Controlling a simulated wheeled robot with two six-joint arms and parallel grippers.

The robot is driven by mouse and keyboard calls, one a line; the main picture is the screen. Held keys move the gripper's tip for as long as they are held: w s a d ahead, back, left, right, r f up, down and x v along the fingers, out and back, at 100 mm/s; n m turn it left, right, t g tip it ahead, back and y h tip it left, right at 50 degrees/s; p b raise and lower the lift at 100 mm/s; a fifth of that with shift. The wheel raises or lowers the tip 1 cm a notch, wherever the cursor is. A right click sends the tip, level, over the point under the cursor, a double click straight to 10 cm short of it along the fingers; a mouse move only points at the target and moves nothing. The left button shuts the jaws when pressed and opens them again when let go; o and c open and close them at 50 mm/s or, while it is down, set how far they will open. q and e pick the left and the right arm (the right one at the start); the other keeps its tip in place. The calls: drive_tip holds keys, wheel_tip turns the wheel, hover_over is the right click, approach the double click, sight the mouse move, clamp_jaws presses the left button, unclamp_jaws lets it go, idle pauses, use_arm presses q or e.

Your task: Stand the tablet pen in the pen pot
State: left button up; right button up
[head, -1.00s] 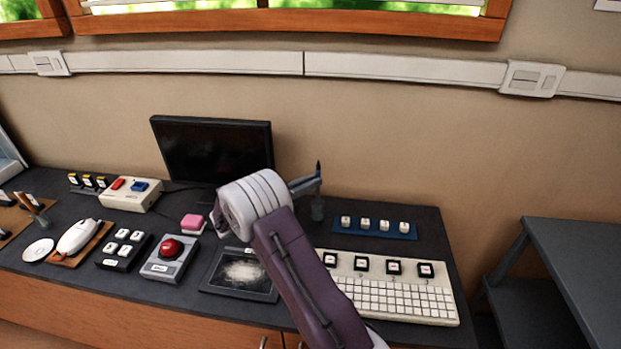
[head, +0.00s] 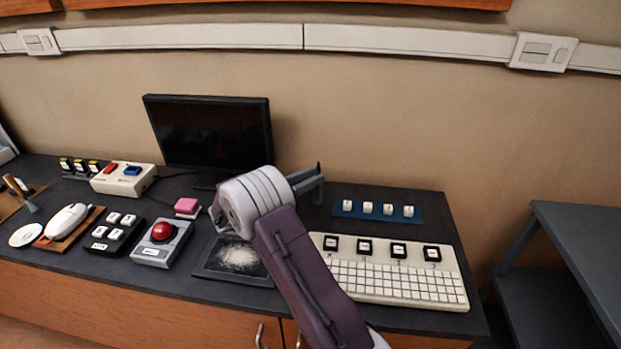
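My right gripper (head: 312,182) is at the back of the desk, at the end of my purple arm. It appears shut on the tablet pen (head: 318,167), a thin dark upright stick whose tip shows just above the fingers. The small grey-blue pen pot (head: 317,197) is directly below the gripper and partly covered by it. The pen's lower end is hidden, so I cannot tell how far it is inside the pot. My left gripper is not in view.
A dark monitor (head: 209,132) stands behind on the left. A drawing tablet (head: 220,268) lies partly under my arm. A blue key strip (head: 378,211) and a white keyboard (head: 400,283) are on the right. A pink block (head: 187,206) and red-button box (head: 161,243) are left.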

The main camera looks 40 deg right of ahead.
idle(0.3)
drive_tip(key=s+d+r, duration=0.1)
drive_tip(key=s+r, duration=0.2)
drive_tip(key=s+d+r, duration=0.1)
drive_tip(key=s+r, duration=0.7)
drive_tip(key=shift+s+d, duration=0.2)
drive_tip(key=shift+d, duration=0.2)
idle(0.7)
